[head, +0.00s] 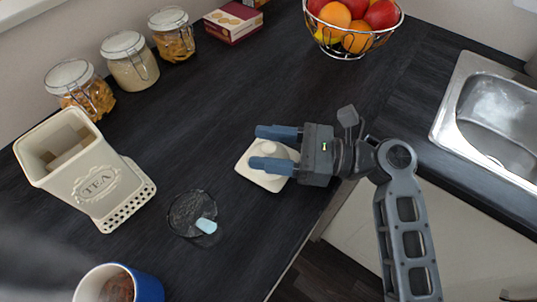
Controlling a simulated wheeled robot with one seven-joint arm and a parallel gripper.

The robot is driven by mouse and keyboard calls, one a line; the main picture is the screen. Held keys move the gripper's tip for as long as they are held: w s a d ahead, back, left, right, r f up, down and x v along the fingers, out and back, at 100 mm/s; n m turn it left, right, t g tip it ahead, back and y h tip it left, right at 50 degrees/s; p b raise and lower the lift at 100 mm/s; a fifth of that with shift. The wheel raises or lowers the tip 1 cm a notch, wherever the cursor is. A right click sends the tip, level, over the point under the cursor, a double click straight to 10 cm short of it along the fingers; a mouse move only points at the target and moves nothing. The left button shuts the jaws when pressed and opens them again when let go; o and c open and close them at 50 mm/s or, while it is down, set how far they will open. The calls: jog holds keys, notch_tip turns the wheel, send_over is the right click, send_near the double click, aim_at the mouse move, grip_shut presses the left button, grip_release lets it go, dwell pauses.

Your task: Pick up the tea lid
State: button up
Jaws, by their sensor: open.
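The tea lid (246,173) is a cream, rounded-square lid with a round knob, lying flat on the dark counter near its front edge. My gripper (263,148) is open, with its two blue fingers reaching left over the lid, one on each side of the knob. The fingers hide parts of the lid, and I cannot tell whether they touch it. The cream tea canister (97,190), marked TEA, stands open at the left with something inside it.
A dark glass dish (183,214) with a light blue-handled item is left of the lid. A blue mug (149,289) stands at the front. Jars (130,70), a box (233,22) and a fruit basket (352,45) line the back. A sink (490,110) is right. The counter behind the lid is clear.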

jog(key=shift+c, duration=0.2)
grip_shut()
dwell(0.4)
jog(key=shift+r, duration=0.1)
